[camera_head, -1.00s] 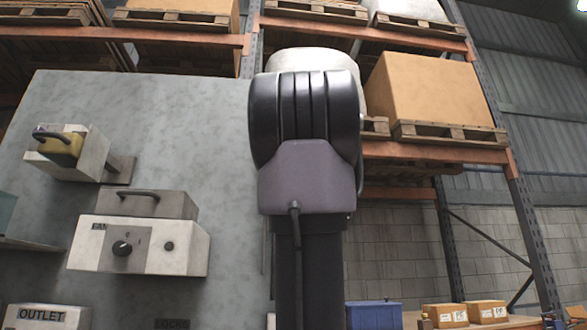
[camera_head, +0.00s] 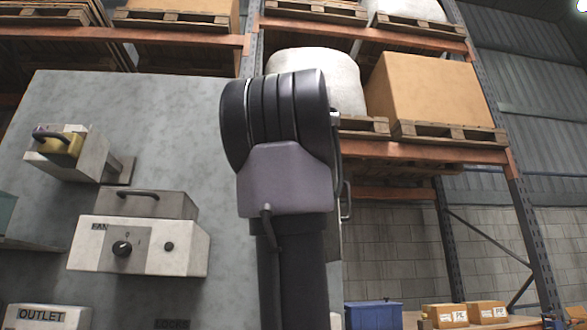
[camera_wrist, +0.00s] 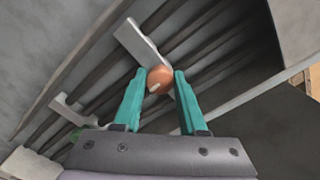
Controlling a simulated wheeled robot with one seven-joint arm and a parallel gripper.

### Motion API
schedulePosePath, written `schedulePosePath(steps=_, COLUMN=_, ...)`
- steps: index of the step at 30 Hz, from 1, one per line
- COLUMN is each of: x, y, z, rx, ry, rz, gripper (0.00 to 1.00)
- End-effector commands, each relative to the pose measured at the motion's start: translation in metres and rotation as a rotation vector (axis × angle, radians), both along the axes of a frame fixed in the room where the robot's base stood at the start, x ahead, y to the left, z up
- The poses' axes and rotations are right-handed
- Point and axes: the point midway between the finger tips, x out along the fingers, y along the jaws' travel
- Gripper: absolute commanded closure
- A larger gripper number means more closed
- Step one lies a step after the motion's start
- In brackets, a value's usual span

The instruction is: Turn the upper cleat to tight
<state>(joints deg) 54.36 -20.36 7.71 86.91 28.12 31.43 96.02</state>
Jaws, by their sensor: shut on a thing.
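In the wrist view, my gripper (camera_wrist: 155,88) has two teal fingers closed on a round copper-orange knob (camera_wrist: 159,77). The knob sits at the end of a pale grey flat lever (camera_wrist: 142,46), which slants up and left from it. This looks like a cleat; the picture alone does not show whether it is the upper one. A second pale grey lever (camera_wrist: 75,112) lies lower left, with a green bit (camera_wrist: 76,133) near it, partly hidden by my gripper. In the head view my arm hides the cleats and my fingers.
Behind the levers is a grey surface with dark parallel slots (camera_wrist: 190,45). In the head view, a grey panel (camera_head: 185,120) at left carries a fan switch box (camera_head: 140,245), a padlocked box (camera_head: 60,145) and an outlet box (camera_head: 45,317). Pallet racks stand behind.

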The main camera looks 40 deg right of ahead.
Motion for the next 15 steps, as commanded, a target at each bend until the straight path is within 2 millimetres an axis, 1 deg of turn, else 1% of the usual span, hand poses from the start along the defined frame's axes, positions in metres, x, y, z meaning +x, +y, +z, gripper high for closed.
schedulePosePath(steps=15, x=0.0005, y=-0.0007, z=-0.0025, rx=0.029, ry=-0.011, rz=0.000, gripper=1.00)
